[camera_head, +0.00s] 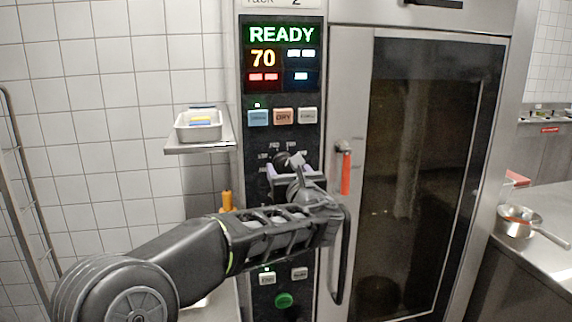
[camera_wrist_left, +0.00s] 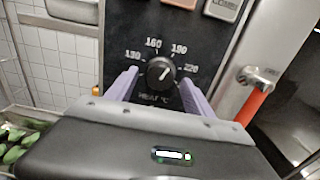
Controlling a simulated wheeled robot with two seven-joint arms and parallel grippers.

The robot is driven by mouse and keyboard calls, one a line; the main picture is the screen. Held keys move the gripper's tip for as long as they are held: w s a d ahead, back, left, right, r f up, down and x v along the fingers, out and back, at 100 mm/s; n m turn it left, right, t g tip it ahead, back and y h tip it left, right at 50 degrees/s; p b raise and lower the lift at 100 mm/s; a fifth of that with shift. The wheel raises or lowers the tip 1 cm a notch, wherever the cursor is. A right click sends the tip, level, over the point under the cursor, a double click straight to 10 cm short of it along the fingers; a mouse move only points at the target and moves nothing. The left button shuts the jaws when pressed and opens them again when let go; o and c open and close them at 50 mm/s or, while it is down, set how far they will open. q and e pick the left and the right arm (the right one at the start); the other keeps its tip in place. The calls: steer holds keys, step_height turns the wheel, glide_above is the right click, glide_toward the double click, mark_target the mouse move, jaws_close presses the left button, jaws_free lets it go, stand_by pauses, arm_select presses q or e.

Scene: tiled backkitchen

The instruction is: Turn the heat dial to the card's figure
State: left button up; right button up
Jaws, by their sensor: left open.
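The heat dial (camera_wrist_left: 160,73) is a round black knob on the black oven panel, ringed by the figures 130, 160, 190 and 220. Its pale mark tilts up and right, roughly toward 190. In the head view the dial (camera_head: 282,159) is partly hidden behind my left gripper (camera_head: 294,170). That gripper's purple fingers stand apart, one on each side of the dial, with visible gaps in the left wrist view (camera_wrist_left: 157,86). Whether the tips reach past the knob's face is unclear. No card with a readable figure shows. My right gripper is not in view.
The display (camera_head: 282,52) reads READY and 70. Three buttons (camera_head: 283,117) sit below it. The oven door handle (camera_head: 345,172) is close to the right of my gripper. A small shelf (camera_head: 200,147) with a tray juts out at left. A pan (camera_head: 517,222) stands on the right counter.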

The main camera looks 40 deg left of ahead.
arm_select(q)
steer(key=shift+w+a, duration=0.45)
steer(key=shift+a, duration=0.15)
steer(key=shift+s, duration=0.1)
jaws_close()
